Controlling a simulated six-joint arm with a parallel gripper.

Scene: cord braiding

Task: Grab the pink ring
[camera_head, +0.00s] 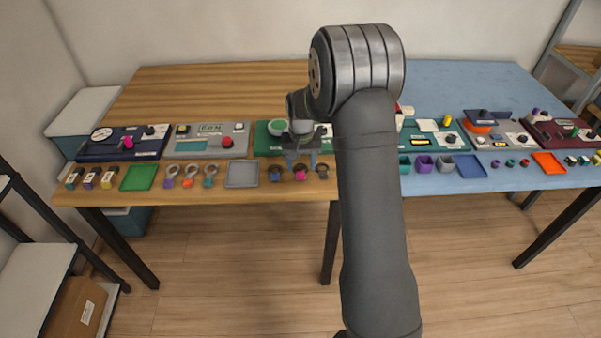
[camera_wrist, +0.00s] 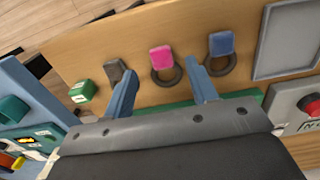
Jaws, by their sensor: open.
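The pink ring is a dark ring with a pink tab (camera_head: 300,176), lying near the front edge of the wooden table. It also shows in the wrist view, where its pink tab (camera_wrist: 161,57) points away from my gripper. My gripper (camera_head: 301,163) is open and empty, pointing down over the row of rings. In the wrist view the pink ring lies between and slightly beyond the two blue-grey fingertips of my gripper (camera_wrist: 161,76). I cannot tell the exact height of the fingertips above the table.
A blue-tabbed ring (camera_wrist: 221,44) lies right of the pink one in the wrist view, close to one finger. A grey-tabbed ring (camera_wrist: 115,70) is on the other side, partly hidden by a finger. A grey tray (camera_head: 242,174) and a green panel (camera_head: 265,143) are nearby.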

